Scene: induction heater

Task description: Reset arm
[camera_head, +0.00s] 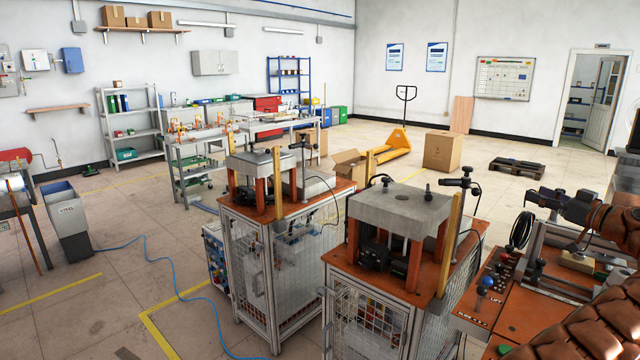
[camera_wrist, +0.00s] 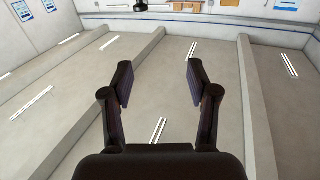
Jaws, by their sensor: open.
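My gripper (camera_head: 532,196) is at the right of the head view, at the end of my brown, segmented arm, above the right-hand workbench. It points left and touches nothing that I can see. In the wrist view my gripper (camera_wrist: 160,82) has its two dark fingers spread wide, with nothing between them. Behind the fingers is a pale grey surface with beams and bright light strips, which looks like the ceiling.
The right workbench (camera_head: 519,317) carries a control panel with a blue knob (camera_head: 487,283) and a metal frame. Two caged machine stands, one with a grey top plate (camera_head: 399,212), stand left of it. A pallet (camera_head: 516,168) and a cardboard box (camera_head: 442,151) lie behind.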

